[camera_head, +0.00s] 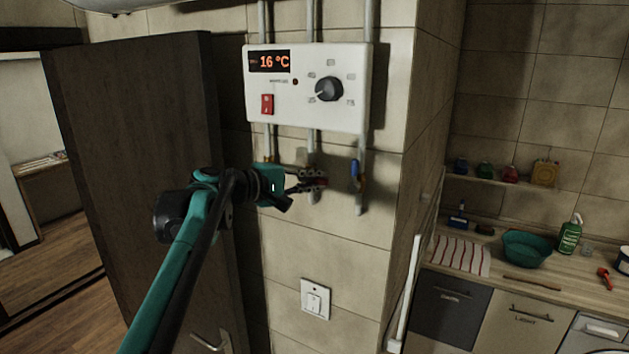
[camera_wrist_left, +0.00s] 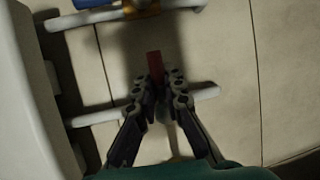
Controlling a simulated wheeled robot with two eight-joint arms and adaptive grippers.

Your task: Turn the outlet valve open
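The outlet valve with its red handle (camera_head: 321,183) is on the middle pipe below the white heater panel. The fingers partly hide it in the head view. My left gripper (camera_head: 308,179) reaches in from the left to this valve. The handle lies crosswise to the pipe there. My right gripper is not in view.
A blue-handled valve (camera_head: 355,172) is on the pipe to the right. The white heater panel (camera_head: 310,112) above reads 16 °C and has a red switch (camera_head: 267,104) and a dark knob (camera_head: 329,88). A dark door (camera_head: 130,150) stands left; a light switch (camera_head: 315,299) is below.

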